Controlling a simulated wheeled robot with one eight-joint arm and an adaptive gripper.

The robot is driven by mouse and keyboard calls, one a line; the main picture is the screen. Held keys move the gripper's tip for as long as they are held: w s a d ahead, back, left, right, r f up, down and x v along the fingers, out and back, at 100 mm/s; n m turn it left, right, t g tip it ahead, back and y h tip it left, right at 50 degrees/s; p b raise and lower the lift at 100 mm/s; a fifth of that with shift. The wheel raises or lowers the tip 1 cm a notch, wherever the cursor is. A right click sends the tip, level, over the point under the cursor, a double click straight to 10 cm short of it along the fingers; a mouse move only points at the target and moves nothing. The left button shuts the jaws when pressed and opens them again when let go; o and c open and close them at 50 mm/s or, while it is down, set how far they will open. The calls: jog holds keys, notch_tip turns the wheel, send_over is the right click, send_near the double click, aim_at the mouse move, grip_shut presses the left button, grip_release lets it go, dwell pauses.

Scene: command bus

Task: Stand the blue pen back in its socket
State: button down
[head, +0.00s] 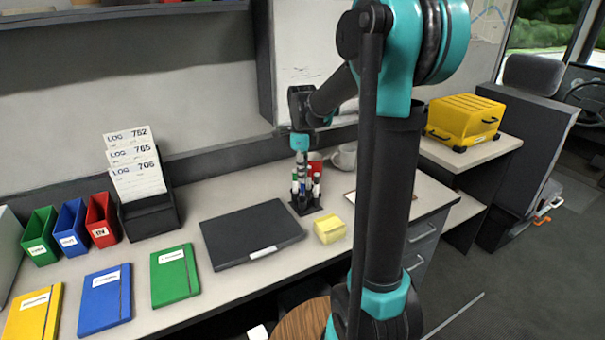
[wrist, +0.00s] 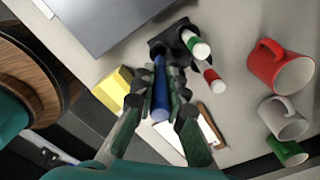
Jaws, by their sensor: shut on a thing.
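The blue pen (wrist: 160,95) is between the fingers of my gripper (wrist: 157,88), which is shut on it. The black pen holder (wrist: 160,46) is just beyond the fingers in the wrist view. A green-and-white pen (wrist: 197,46) and a red-and-white pen (wrist: 212,78) stand in it. In the head view my gripper (head: 301,160) points down directly over the pen holder (head: 305,206) on the desk. The pen's far end lies close to the holder. Whether it is inside a socket cannot be told, as the fingers hide that part.
A closed dark laptop (head: 250,232) lies left of the holder, and a yellow block (head: 330,230) in front. A red mug (wrist: 280,65), a grey mug (wrist: 282,118) and a green mug (wrist: 287,152) stand to the side. Some desk is clear around the holder.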

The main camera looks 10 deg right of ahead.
aim_at(302, 191)
jog(key=shift+f, duration=0.5)
jog(key=shift+f, duration=0.35)
jog(key=shift+f, duration=1.85)
dwell(0.4)
jog(key=c, duration=1.5)
grip_release()
jog(key=shift+r, duration=0.1)
notch_tip(302, 191, up, 12)
jog(key=shift+f, duration=0.1)
